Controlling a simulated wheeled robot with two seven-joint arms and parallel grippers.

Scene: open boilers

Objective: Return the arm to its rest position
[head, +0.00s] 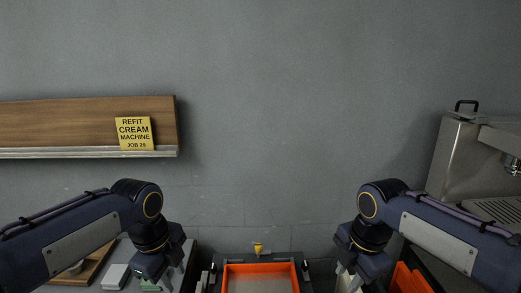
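My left arm (85,240) comes in from the left edge, bends at a round joint and points down at the lower left. My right arm (440,240) mirrors it from the right edge and also points down. The ends of both arms (153,268) (366,266) are at the bottom of the view, over the work surface.
An orange tray (260,265) lies low between the arms. A wooden shelf (60,125) with a yellow sign (134,133) is on the left wall. A steel machine (455,155) stands at right. The space above and between the arms is clear.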

